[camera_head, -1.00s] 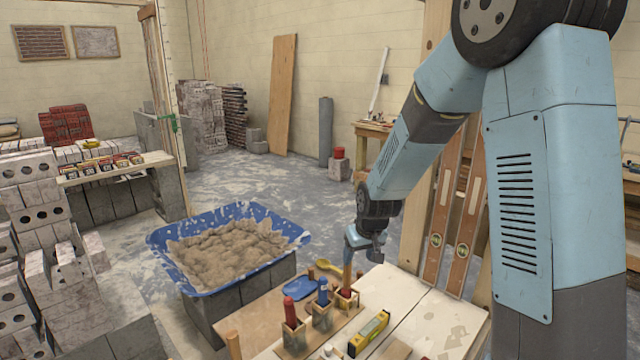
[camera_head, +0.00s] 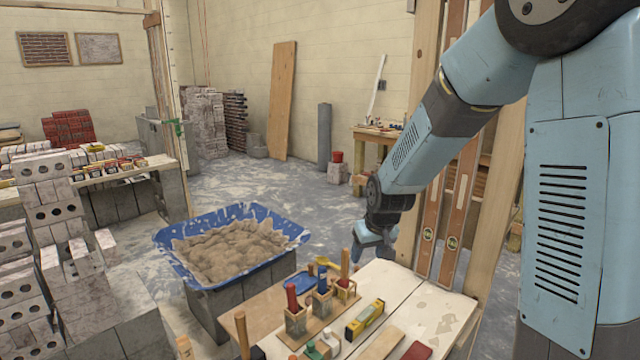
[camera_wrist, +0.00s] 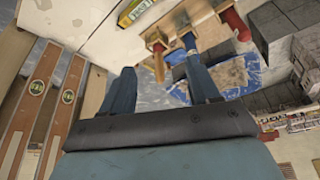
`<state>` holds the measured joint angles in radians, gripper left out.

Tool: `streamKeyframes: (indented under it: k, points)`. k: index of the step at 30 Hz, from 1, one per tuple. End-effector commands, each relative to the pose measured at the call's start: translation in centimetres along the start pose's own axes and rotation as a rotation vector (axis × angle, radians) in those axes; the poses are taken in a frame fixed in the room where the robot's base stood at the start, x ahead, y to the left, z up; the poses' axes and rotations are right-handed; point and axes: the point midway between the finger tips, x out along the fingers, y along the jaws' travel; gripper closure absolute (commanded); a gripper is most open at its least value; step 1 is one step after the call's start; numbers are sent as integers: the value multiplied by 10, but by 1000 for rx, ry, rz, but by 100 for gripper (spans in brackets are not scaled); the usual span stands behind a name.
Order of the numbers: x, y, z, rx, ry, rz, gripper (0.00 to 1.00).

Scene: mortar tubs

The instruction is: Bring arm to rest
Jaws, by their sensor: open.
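My gripper (camera_head: 372,242) is at the end of my blue arm, above the far edge of the pale workbench (camera_head: 436,305). In the wrist view my gripper (camera_wrist: 160,70) has its two blue fingers spread apart with nothing held between them. It is open and hangs clear of the handled tools. Small wooden holders with upright tools stand just left of it and nearer the camera: a red handle (camera_head: 291,297), a blue handle (camera_head: 322,284) and a wooden handle (camera_head: 345,262).
A blue mortar tub (camera_head: 185,272) full of grey-brown mix sits on blocks left of the bench. A yellow level (camera_head: 365,318) lies on the bench. Long wooden levels (camera_head: 432,205) lean against a post behind my arm. Stacked blocks (camera_head: 60,235) stand far left. Open floor lies behind the tub.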

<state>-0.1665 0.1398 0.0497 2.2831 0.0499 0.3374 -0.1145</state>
Motion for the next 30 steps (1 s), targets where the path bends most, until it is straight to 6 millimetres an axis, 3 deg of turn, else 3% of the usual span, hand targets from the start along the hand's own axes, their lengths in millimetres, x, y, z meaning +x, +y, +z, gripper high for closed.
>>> streamKeyframes:
  k: [11, 21, 30]
  points:
    - [-90, 19, 26, 57, 33, 31, 39]
    - [-173, 32, 76, 125, 61, 63, 39]
    - [-232, 35, 131, 188, 85, 90, 39]
